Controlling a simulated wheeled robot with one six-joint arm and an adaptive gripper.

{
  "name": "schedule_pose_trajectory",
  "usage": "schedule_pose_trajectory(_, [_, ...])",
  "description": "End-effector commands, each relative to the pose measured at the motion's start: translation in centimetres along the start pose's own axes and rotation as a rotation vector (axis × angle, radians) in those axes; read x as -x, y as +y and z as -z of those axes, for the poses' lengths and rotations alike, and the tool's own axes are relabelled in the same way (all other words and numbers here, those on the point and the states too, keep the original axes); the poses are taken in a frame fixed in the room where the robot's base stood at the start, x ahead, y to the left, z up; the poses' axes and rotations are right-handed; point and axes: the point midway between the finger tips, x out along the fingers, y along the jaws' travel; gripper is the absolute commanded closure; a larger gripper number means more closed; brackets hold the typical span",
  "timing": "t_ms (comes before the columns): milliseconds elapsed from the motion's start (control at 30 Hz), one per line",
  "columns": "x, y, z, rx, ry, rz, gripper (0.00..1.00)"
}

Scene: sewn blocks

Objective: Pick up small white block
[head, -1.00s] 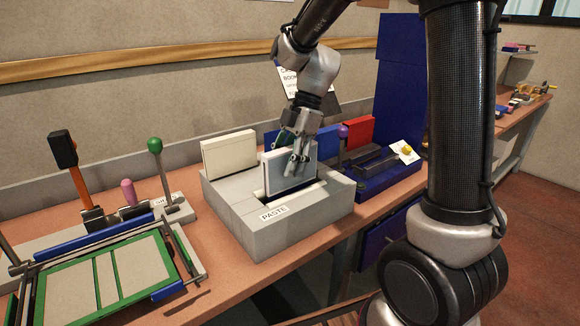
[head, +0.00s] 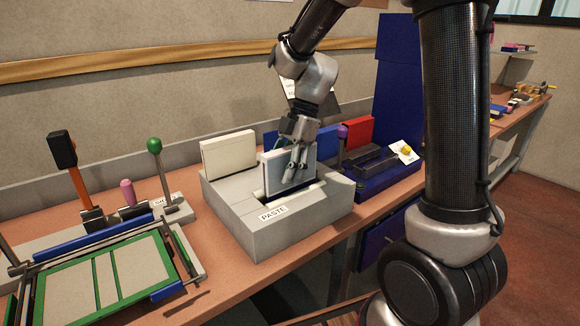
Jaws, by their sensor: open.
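A white block (head: 275,174) stands upright in the slot of the grey box labelled PASTE (head: 262,240). Its face looks pale grey-white. A larger cream-white block (head: 229,156) stands on the back left of the same box. My gripper (head: 297,172) points down at the right part of the block in the slot, its fingers overlapping that block in the picture. The gripper is open. The fingers hide part of the block, and I cannot tell whether they touch it.
Blue (head: 327,139) and red (head: 359,131) blocks stand behind the box. At left are a green-edged frame (head: 108,275), a green-knobbed lever (head: 155,146) and an orange-handled tool (head: 75,180).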

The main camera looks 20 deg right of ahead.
Motion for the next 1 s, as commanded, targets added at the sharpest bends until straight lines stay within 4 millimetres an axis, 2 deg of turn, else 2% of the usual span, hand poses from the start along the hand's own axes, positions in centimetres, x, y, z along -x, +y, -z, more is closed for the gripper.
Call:
schedule_pose_trajectory(133, [0.0, 0.0, 0.0, 0.000, 0.000, 0.000, 0.54])
schedule_pose_trajectory(400, [0.0, 0.0, 0.0, 0.000, 0.000, 0.000, 1.00])
schedule_pose_trajectory(767, [0.3, 0.0, 0.1, 0.000, 0.000, -0.001, 1.00])
schedule_pose_trajectory(1000, [2.8, 0.1, 1.1, 0.002, -0.001, -0.004, 1.00])
